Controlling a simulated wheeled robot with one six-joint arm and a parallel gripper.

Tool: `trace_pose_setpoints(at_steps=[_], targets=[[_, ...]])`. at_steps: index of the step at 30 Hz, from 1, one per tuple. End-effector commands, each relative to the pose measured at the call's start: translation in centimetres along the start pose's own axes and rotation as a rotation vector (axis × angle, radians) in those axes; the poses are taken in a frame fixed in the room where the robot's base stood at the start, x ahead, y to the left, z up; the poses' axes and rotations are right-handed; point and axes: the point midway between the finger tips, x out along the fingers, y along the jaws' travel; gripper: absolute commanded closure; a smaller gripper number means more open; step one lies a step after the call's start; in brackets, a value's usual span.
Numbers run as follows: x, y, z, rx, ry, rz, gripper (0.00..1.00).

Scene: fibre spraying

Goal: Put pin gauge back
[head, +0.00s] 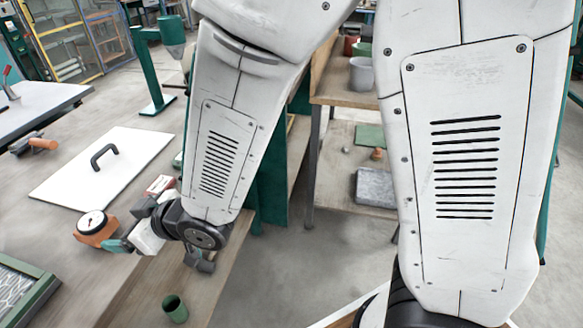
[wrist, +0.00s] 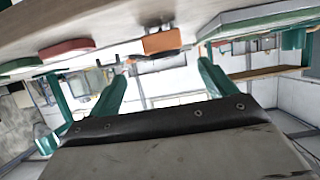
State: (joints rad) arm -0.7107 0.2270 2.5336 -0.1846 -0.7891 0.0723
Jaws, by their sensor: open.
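An orange gauge with a round white dial (head: 97,224), which I take to be the pin gauge, rests on the wooden bench in the head view. My gripper (head: 126,229) is just right of it, low over the bench near its front edge. In the wrist view my gripper's two green fingers (wrist: 162,70) are spread apart with nothing between the pads. An orange block (wrist: 162,41), likely the gauge's body, shows beyond the tips, lined up with the gap. Whether a finger touches the gauge cannot be told. My arm hides part of the bench.
A white board with a black handle (head: 103,156) lies behind the gauge. A small red and white box (head: 160,186) is close to my wrist. A green cup (head: 175,308) stands near the bench's front edge. A shelf (head: 345,135) with pots stands right.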

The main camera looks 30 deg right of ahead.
Motion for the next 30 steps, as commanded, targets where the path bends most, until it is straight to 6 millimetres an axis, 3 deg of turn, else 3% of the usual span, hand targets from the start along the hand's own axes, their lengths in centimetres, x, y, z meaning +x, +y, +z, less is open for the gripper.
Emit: trace_pose_setpoints(at_steps=[4, 7, 12, 15, 18, 21, 24, 27, 30], targets=[[-2.3, 4.2, -0.9, 0.027, -0.086, 0.096, 0.17], [-6.2, 8.7, -1.3, 0.075, -0.205, 0.204, 0.17], [-15.7, 14.4, -0.5, 0.214, -0.443, 0.375, 0.17], [-22.2, 15.8, 0.3, 0.318, -0.579, 0.454, 0.17], [-28.7, 15.4, 1.3, 0.433, -0.707, 0.507, 0.17], [-34.3, 13.8, 2.2, 0.543, -0.816, 0.534, 0.17], [-38.3, 11.8, 2.8, 0.63, -0.898, 0.543, 0.17], [-40.8, 10.2, 3.2, 0.688, -0.951, 0.542, 0.17], [-41.9, 9.4, 3.4, 0.714, -0.978, 0.538, 0.17]])
